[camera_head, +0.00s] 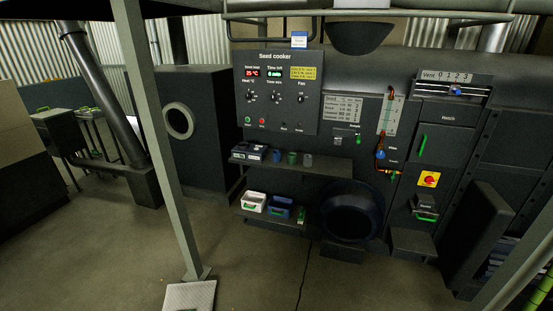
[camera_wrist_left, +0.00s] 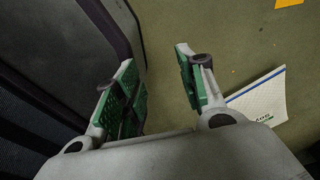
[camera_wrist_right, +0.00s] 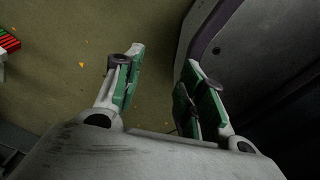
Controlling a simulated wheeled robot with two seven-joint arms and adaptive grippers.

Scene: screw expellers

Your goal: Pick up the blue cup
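A small blue cup (camera_head: 277,156) stands upright on the upper shelf (camera_head: 325,171) of the dark machine in the head view, below the "Seed cooker" panel. A greenish cup (camera_head: 291,158) and a grey cup (camera_head: 308,160) stand to its right in a row. My left gripper (camera_wrist_left: 156,60) is open and empty over the floor in the left wrist view. My right gripper (camera_wrist_right: 163,57) is open and empty over the floor in the right wrist view. Neither gripper shows in the head view, and neither wrist view shows the blue cup.
A dark box-like item (camera_head: 247,152) sits left of the cups. The lower shelf holds a white bin (camera_head: 254,202) and a blue bin (camera_head: 280,207). A slanted grey post (camera_head: 163,140) stands at left front. The floor (camera_head: 270,270) before the shelves is clear.

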